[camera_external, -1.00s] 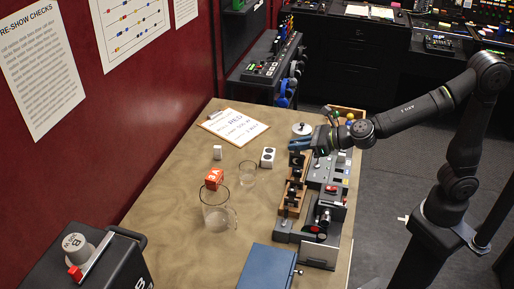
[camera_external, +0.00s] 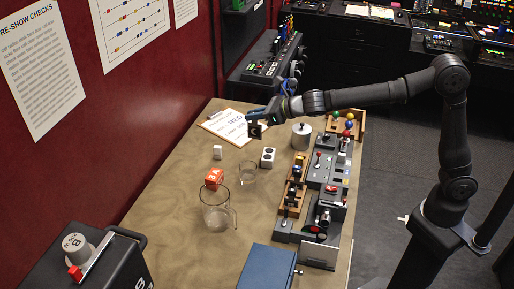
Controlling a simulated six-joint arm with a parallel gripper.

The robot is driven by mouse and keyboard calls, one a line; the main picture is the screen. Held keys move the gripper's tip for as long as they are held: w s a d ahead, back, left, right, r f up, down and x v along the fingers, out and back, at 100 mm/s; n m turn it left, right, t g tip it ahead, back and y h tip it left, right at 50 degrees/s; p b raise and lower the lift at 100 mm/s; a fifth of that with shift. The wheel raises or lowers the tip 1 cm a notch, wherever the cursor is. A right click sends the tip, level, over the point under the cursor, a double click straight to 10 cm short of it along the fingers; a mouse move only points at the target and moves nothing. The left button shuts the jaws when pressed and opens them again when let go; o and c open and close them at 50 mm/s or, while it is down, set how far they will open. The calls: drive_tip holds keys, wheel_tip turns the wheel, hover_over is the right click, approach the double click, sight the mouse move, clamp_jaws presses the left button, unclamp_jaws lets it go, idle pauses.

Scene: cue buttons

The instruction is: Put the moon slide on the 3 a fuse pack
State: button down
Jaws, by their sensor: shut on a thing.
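My gripper (camera_external: 260,115) is shut on a small dark slide (camera_external: 254,131), held in the air in front of the clipboard at the back of the table. The slide's marking is too small to read now. The 3 A fuse pack (camera_external: 214,178) is a small orange-red box with white lettering, on the left part of the table, nearer the camera than my gripper. Its top looks bare.
A wooden rack (camera_external: 283,207) with several dark slides, a grey lidded pot (camera_external: 301,135) and a blue case (camera_external: 266,269) are also on the table.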

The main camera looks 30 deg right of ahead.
drive_tip(key=w+a, duration=0.2)
drive_tip(key=w, duration=0.9)
drive_tip(key=s+a+f, duration=0.2)
drive_tip(key=a+f, duration=0.3)
drive_tip(key=f, duration=0.3)
drive_tip(key=s+a+f, duration=0.1)
drive_tip(key=a+f, duration=0.5)
drive_tip(key=f, duration=0.2)
drive_tip(key=shift+s+a, duration=0.15)
drive_tip(key=shift+s, duration=0.2)
drive_tip(key=shift+f, duration=0.25)
drive_tip(key=c, duration=1.4)
unclamp_jaws()
drive_tip(key=shift+r, duration=0.15)
drive_tip(key=v, duration=1.2)
